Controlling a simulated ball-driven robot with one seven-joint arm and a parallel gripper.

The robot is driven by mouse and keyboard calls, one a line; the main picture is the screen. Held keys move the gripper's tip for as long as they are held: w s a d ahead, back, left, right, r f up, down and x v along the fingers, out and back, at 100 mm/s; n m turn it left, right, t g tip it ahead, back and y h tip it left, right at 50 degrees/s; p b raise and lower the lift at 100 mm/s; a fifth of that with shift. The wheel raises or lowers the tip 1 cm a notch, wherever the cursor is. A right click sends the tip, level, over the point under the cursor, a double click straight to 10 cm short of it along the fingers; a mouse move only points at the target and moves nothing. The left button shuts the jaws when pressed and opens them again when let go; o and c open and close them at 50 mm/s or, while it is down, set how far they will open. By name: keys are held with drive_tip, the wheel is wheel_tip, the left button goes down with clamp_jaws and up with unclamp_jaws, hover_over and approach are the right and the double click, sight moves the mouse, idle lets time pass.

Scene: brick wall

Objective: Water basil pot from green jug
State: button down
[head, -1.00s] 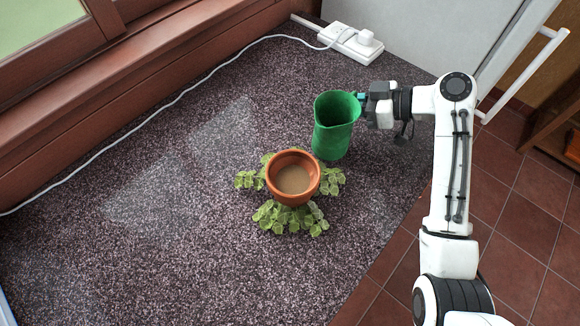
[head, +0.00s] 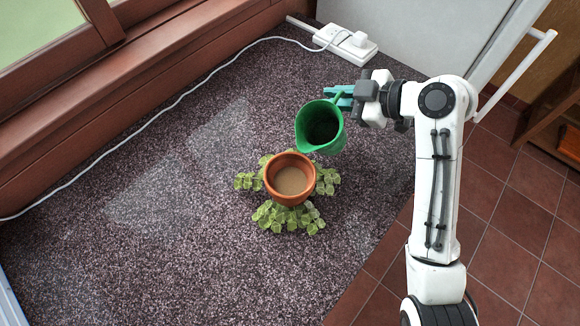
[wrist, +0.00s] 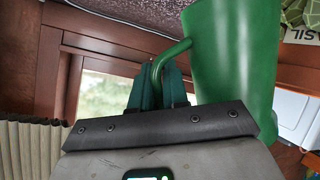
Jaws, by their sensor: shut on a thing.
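The green jug (head: 335,141) hangs at the upper right of the terracotta basil pot (head: 269,187) in the head view. It is tilted, with its mouth and spout towards the pot's rim. I see no stream of water. The pot stands upright, with pale brown soil inside and green leaves (head: 272,214) spreading around it. My gripper (head: 341,97) is shut on the jug's handle. In the wrist view my teal fingers (wrist: 159,88) close around the handle (wrist: 171,53) beside the jug's body (wrist: 232,65). Leaves and part of a lettered label show at the upper right there.
A white power strip (head: 345,42) with a plug lies at the back. Its white cable (head: 180,98) runs along the wooden window sill. The speckled dark counter (head: 120,255) is clear at left and front. A tiled floor (head: 510,205) lies to the right.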

sight(344, 94)
drive_tip(key=shift+s+a+r+n+t+h, duration=0.15)
drive_tip(key=shift+s+a+r+n+t, duration=0.2)
drive_tip(key=shift+r, duration=0.25)
drive_tip(key=shift+s+a+r+n+t+h, duration=0.15)
drive_tip(key=shift+s+a+r+n, duration=0.1)
drive_tip(key=shift+s+r, duration=0.3)
drive_tip(key=shift+s+a+r+n+t+h+b, duration=0.15)
drive_tip(key=shift+r+n+t, duration=0.15)
drive_tip(key=shift+r, duration=0.25)
drive_tip(key=shift+s+a+r+n+t+h+b, duration=0.15)
drive_tip(key=shift+r+n, duration=0.15)
drive_tip(key=shift+r, duration=0.3)
drive_tip(key=shift+s+r+n+t+h, duration=0.15)
drive_tip(key=shift+r+n+t, duration=0.15)
drive_tip(key=shift+r, duration=0.25)
drive_tip(key=shift+r, duration=0.1)
drive_tip(key=shift+s+a+r+n+t+h+b, duration=0.25)
drive_tip(key=shift+r+n+t+b, duration=0.1)
drive_tip(key=shift+r, duration=0.1)
drive_tip(key=shift+s+a+r+n+t+h+b, duration=0.1)
drive_tip(key=shift+s+r+n+t+b, duration=0.15)
drive_tip(key=shift+r+n+t, duration=0.15)
drive_tip(key=shift+r, duration=0.5)
